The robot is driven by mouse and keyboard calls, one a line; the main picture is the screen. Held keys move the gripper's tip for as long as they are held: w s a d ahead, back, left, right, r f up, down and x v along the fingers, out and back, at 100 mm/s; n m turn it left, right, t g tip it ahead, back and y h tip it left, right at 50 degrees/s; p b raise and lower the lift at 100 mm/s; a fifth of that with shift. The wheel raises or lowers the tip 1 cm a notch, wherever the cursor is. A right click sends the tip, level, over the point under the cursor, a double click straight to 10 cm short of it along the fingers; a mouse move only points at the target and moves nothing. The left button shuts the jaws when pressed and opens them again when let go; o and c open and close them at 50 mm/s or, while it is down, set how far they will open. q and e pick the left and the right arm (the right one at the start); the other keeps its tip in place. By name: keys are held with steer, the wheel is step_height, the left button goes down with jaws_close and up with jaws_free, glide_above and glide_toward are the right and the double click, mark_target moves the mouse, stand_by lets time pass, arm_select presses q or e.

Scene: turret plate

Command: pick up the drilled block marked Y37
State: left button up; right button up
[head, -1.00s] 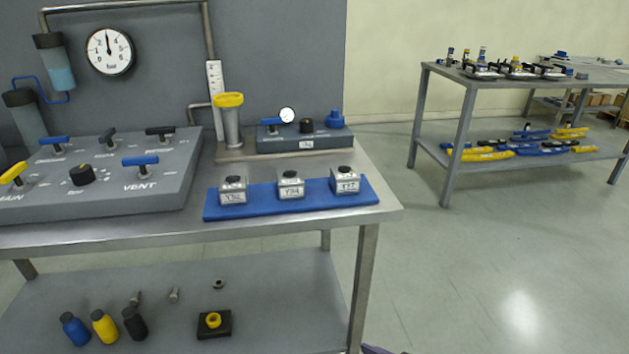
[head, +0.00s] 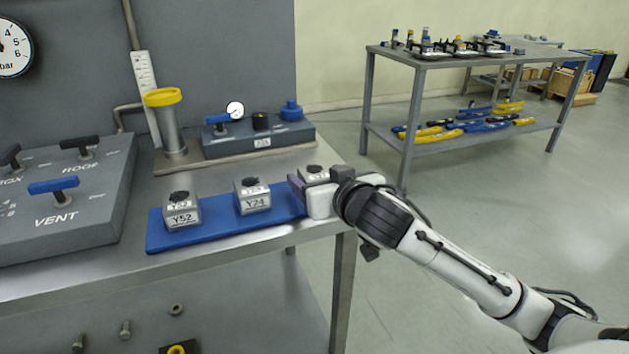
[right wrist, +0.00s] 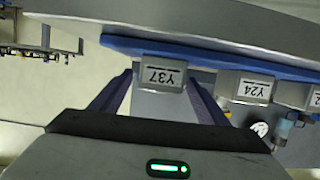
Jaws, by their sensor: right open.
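The drilled block marked Y37 (head: 313,172) is a grey metal block with a dark top, at the right end of the blue mat (head: 225,231). My right gripper (head: 312,187) is at this block and partly hides it in the head view. In the right wrist view the Y37 block (right wrist: 160,75) shows its label between the two purple fingers of my open right gripper (right wrist: 161,82). Whether the fingers touch it I cannot tell. Similar blocks marked Y24 (head: 253,196) and Y52 (head: 182,211) stand to its left on the mat. My left gripper is not in view.
Behind the mat are a grey gauge box (head: 260,139) and a yellow-topped cylinder (head: 168,125). A valve panel (head: 70,200) fills the bench's left side. Open floor lies to the right, before another table (head: 465,55).

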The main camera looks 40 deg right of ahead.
mark_target(309, 172)
steer(key=x, duration=0.5)
steer(key=shift+w+f, duration=0.15)
steer(key=c, duration=1.5)
